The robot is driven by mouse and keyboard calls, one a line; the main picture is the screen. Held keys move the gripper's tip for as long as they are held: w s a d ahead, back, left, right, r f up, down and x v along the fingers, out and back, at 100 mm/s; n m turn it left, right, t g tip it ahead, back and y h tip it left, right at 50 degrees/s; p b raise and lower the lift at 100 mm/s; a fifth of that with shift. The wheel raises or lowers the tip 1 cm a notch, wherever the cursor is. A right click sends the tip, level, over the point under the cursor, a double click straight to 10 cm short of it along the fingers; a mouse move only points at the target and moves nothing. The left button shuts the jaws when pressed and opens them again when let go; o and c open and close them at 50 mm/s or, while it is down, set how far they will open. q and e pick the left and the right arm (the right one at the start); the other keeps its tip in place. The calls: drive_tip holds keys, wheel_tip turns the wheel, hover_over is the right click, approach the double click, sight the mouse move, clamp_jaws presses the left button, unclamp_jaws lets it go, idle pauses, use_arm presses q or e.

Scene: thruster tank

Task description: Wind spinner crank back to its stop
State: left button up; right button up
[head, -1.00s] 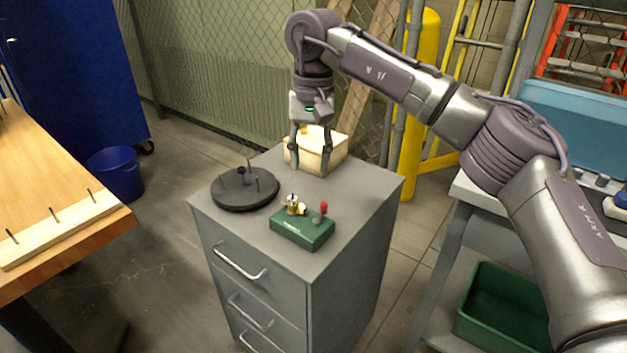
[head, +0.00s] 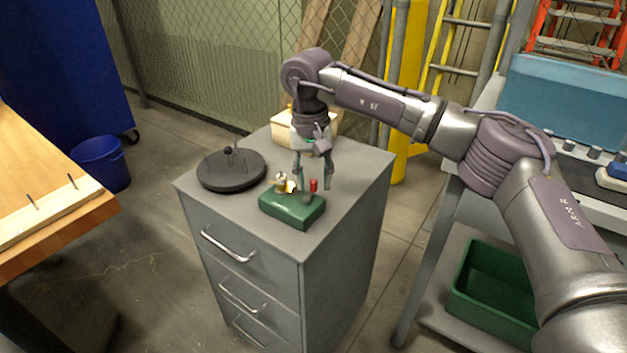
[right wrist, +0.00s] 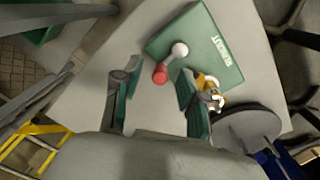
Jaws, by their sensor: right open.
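A green box (head: 291,210) stands on the grey cabinet top, with a small brass spinner (head: 281,183) at its left and a red crank knob (head: 313,185) at its right. In the right wrist view the red knob (right wrist: 160,74) joins a pale round part (right wrist: 180,50) on the box. My right gripper (head: 312,181) points down at the box's back right. In the right wrist view my right gripper (right wrist: 155,92) is open, its fingers on either side of the red knob. I cannot tell whether either finger touches it. My left gripper is not in view.
A round dark disc with upright pins (head: 231,171) stands left of the box. A cream bin (head: 287,127) sits behind my right gripper. The cabinet top (head: 355,170) is clear to the right. A wooden bench (head: 50,190) stands at the left.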

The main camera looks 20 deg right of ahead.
drive_tip(key=shift+f, duration=0.2)
clamp_jaws()
idle(0.3)
